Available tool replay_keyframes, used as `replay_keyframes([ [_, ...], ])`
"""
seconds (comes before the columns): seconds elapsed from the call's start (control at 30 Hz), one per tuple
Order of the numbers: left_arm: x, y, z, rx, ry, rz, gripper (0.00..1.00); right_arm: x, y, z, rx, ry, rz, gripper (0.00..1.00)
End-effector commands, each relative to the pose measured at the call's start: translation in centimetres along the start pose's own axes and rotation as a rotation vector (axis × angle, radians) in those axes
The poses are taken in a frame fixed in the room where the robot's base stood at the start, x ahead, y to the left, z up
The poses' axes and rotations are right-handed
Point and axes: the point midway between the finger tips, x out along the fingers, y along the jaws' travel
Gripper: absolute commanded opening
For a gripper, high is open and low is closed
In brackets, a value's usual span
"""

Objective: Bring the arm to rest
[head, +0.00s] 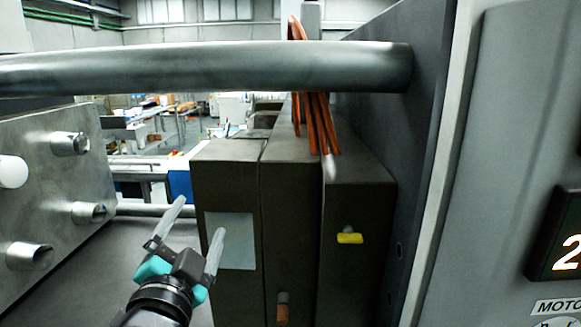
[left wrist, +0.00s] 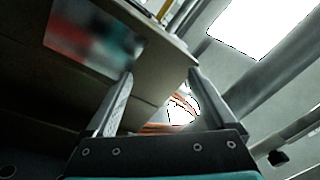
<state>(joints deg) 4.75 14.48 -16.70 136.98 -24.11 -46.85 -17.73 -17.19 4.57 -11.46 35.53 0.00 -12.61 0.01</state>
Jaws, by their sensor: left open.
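My left gripper (head: 196,228) is in the lower left middle of the head view, its two pale fingers spread with nothing between them. It is in front of a dark brown block (head: 225,290) that has a pale grey label-like patch (head: 230,240) on its face. One finger overlaps the patch's left edge in the picture; I cannot tell whether they touch. In the left wrist view the fingers (left wrist: 160,88) are wide apart, with the block's underside or face (left wrist: 165,65) and a blurry reflective patch (left wrist: 95,38) beyond. My right gripper is not in view.
A thick grey bar (head: 200,68) crosses the top. A metal plate with bolts (head: 45,180) stands left. Two more dark blocks (head: 358,270) stand right of the patched one, with orange cables (head: 318,125) above. A grey machine panel (head: 510,130) fills the right side.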

Motion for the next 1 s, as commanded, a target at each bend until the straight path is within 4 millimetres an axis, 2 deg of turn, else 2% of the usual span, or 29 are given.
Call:
replay_keyframes([
  [0.03,-1.2,2.5,3.1,-0.069,-0.109,0.080,0.89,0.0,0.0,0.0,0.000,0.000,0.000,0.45],
  [0.1,-3.4,5.7,6.9,-0.158,-0.255,0.180,0.89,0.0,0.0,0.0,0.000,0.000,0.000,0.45],
  [0.17,-5.8,8.3,9.9,-0.232,-0.383,0.263,0.89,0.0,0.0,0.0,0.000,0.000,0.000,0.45],
  [0.2,-7.6,10.0,11.7,-0.277,-0.469,0.315,0.89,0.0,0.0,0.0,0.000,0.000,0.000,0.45],
  [0.3,-12.6,13.6,15.2,-0.375,-0.672,0.431,0.89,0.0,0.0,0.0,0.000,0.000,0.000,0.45],
  [0.4,-17.6,16.3,17.6,-0.450,-0.849,0.524,0.89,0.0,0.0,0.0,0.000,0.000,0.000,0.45],
  [0.5,-22.3,18.2,19.1,-0.508,-1.008,0.601,0.89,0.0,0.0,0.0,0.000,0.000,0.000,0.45],
  [0.67,-29.6,20.1,20.2,-0.580,-1.243,0.706,0.89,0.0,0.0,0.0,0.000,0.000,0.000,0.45],
  [0.83,-29.2,24.0,23.5,-0.573,-1.253,0.713,0.89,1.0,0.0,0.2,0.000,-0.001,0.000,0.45],
  [1.0,-29.6,28.3,27.1,-0.564,-1.270,0.726,0.89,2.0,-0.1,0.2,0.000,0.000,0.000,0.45],
])
